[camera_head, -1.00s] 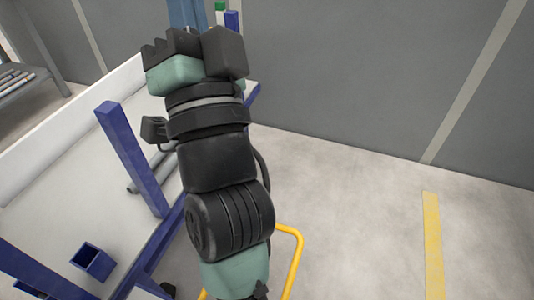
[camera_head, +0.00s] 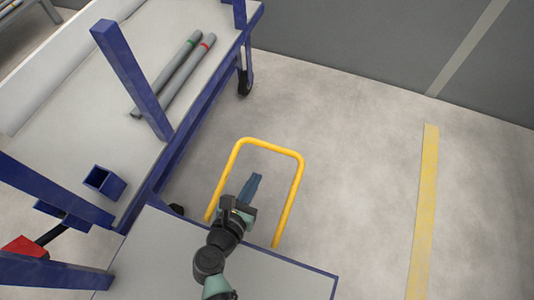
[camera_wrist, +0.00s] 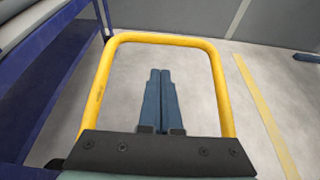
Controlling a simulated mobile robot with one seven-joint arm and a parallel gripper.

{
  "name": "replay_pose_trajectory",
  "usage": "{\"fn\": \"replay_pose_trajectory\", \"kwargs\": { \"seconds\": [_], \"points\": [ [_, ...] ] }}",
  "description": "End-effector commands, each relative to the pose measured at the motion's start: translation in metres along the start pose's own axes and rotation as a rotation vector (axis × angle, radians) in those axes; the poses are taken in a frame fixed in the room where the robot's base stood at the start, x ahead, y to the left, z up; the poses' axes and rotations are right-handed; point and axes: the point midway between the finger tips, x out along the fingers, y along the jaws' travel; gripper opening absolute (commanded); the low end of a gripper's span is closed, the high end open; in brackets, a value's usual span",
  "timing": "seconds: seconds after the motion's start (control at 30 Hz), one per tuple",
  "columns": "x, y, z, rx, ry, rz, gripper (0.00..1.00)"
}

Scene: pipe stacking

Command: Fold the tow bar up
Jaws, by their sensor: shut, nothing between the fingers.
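The tow bar (camera_head: 271,146) is a yellow U-shaped tube that sticks out past the end of a grey deck with a blue edge. It lies low over the floor in the head view, with its closed end away from me. In the wrist view the tow bar (camera_wrist: 165,39) frames my gripper on three sides. My gripper (camera_head: 256,177) has blue fingers, shut and empty, and appears inside the loop, apart from the tube. The fingers (camera_wrist: 160,73) point toward the crossbar. The tow bar's lower ends are hidden behind the deck edge and my wrist.
A blue-framed cart (camera_head: 165,178) stands to the left with grey pipes (camera_head: 183,77) on its bed and blue posts. The grey deck (camera_head: 283,277) lies below my arm. Open floor and a yellow floor stripe (camera_head: 424,200) are to the right. A grey wall stands behind.

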Motion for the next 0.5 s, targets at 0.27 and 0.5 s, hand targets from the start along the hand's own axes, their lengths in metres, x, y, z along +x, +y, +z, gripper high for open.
{"fn": "replay_pose_trajectory", "kwargs": {
  "seconds": [0.27,0.5],
  "points": [
    [0.013,0.000,0.000,-0.003,-0.005,0.000,0.00],
    [0.057,0.001,-0.001,0.000,-0.006,0.001,0.00]
  ]
}}
